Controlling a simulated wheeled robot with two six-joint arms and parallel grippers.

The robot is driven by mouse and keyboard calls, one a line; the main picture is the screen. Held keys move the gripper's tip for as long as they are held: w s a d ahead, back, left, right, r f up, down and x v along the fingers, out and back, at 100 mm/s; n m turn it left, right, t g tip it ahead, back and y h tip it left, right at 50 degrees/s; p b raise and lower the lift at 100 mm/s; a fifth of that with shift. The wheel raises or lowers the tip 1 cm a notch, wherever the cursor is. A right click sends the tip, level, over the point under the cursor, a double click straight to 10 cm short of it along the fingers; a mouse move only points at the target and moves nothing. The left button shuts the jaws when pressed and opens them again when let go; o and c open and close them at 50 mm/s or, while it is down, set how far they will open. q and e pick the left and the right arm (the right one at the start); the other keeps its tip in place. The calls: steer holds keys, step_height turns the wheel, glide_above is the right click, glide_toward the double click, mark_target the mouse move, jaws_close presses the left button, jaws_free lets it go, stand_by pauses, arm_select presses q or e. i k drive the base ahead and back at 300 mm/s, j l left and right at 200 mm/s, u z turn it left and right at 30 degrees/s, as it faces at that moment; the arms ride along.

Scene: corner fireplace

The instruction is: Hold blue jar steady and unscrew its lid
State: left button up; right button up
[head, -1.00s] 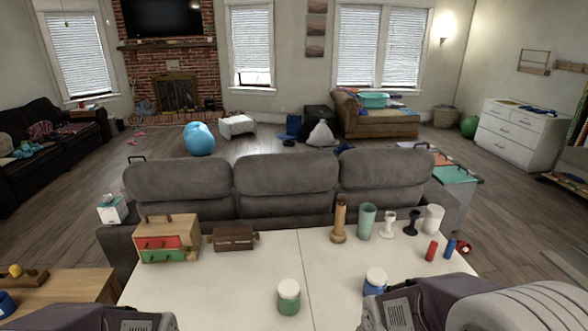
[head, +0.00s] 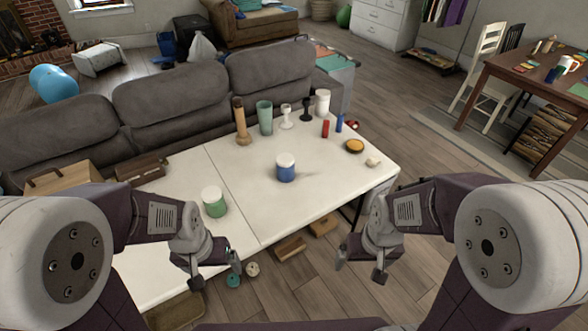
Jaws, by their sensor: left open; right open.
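The blue jar (head: 286,173) stands upright on the white table, right of the table's middle seam. Its white lid (head: 285,159) sits on top. A green jar (head: 214,207) with a white lid stands nearer on the left. My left gripper (head: 214,283) is open and empty, low at the table's near edge, below the green jar. My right gripper (head: 358,274) is open and empty, in front of the table's near right side. Both grippers are apart from the blue jar.
On the white table (head: 245,212) stand a wooden grinder (head: 241,122), a green cup (head: 265,117), goblets, a white cup (head: 322,103), and red and blue cylinders. A grey sofa (head: 190,92) backs the table. Tabletop around the blue jar is clear.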

mark_target(284, 175)
steer(key=i+l+u, duration=0.55)
steer(key=l, duration=0.15)
steer(key=i+l+u, duration=0.1)
steer(key=l+u, duration=0.15)
steer(key=l, duration=0.15)
steer(key=i+l+u, duration=0.1)
steer(key=l+u, duration=0.15)
steer(key=l, duration=0.2)
steer(key=i+l+u, duration=0.1)
steer(key=l+u, duration=0.2)
steer(key=l, duration=0.15)
steer(key=l+u, duration=0.25)
steer(key=l, duration=0.25)
steer(key=i, duration=0.05)
